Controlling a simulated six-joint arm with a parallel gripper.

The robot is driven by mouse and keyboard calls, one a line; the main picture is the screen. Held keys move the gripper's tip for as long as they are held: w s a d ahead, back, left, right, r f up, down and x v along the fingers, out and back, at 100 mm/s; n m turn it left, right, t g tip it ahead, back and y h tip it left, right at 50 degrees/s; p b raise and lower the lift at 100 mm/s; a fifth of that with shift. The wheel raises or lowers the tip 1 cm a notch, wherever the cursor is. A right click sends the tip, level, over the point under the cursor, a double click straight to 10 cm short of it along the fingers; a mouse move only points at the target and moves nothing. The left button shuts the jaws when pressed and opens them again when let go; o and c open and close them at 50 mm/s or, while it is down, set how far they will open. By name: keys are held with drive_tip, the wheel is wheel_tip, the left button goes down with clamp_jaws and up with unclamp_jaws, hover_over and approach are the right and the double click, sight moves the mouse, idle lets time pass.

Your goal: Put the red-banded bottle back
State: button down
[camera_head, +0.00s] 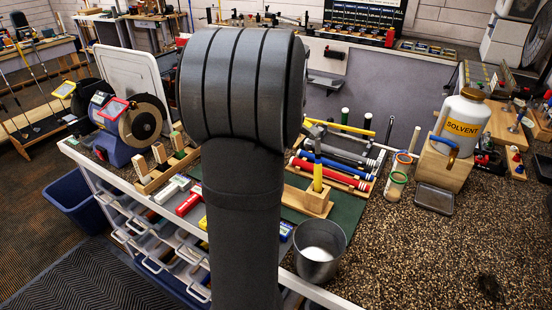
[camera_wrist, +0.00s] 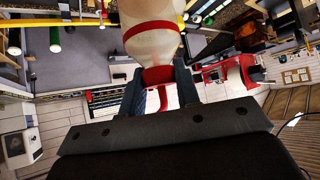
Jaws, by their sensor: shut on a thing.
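The red-banded bottle (camera_wrist: 150,42) is pale, with a red band around its body and a red tip, at the top middle of the wrist view. My gripper (camera_wrist: 160,90) is shut on it around the red tip end, one dark finger on each side. In the head view my own arm fills the middle, and both the gripper and this bottle are hidden.
A white solvent jug (camera_head: 463,122) stands right, by a wooden block (camera_head: 441,165). A grey bucket (camera_head: 318,262) is at the bench front. Coloured grips lie on a rack (camera_head: 330,175) near a wooden clamp block (camera_head: 307,201). The speckled bench top (camera_head: 420,255) is clear at right front.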

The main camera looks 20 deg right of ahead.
drive_tip(key=shift+a+f, duration=0.25)
drive_tip(key=shift+f, duration=0.05)
wheel_tip(320, 180, down, 10)
drive_tip(key=shift+r, duration=0.2)
drive_tip(key=shift+f, duration=0.15)
drive_tip(key=c, duration=1.1)
unclamp_jaws()
drive_tip(key=shift+s+r, duration=0.1)
drive_tip(key=shift+r, duration=0.15)
drive_tip(key=v, duration=1.1)
drive_tip(key=shift+s+a+r, duration=0.1)
drive_tip(key=shift+s+r, duration=0.15)
drive_tip(key=shift+s, duration=0.05)
